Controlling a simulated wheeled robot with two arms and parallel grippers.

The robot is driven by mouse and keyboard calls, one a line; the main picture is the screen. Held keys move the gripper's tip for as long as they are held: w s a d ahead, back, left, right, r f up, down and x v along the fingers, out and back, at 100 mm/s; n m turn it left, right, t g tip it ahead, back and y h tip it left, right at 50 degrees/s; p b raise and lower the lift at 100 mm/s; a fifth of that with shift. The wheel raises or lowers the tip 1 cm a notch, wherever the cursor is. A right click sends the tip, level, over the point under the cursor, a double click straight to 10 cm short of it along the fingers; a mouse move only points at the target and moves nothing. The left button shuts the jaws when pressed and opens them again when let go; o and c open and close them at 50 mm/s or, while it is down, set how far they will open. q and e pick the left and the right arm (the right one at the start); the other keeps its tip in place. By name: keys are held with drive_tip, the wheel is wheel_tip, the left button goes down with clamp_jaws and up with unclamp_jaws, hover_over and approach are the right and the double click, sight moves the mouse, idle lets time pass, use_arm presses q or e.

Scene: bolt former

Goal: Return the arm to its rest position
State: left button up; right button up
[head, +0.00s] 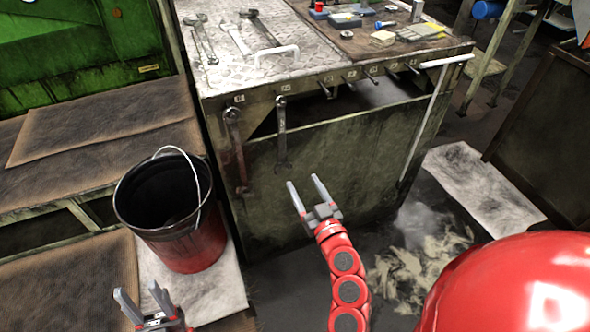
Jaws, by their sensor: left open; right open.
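My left gripper (143,305) shows at the bottom left, its two grey fingers apart and nothing between them. It is in front of the red and black bucket, near the white sheet under it. My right gripper (307,192) is near the middle, in front of the workbench's side panel. Its fingers are apart and empty. The red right arm (346,283) runs down from it to the bottom edge. Most of my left arm is out of the picture.
A workbench (335,165) with wrenches (236,40) on top and hanging wrenches (281,135) stands ahead. A red and black bucket (187,247) stands at left on a white sheet (213,293). A green machine (80,50) is behind. Stained floor (425,250) lies right of my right arm.

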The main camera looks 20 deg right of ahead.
drive_tip(key=shift+s+d+p, duration=0.1)
drive_tip(key=shift+s+p, duration=0.35)
drive_tip(key=shift+s, duration=1.85)
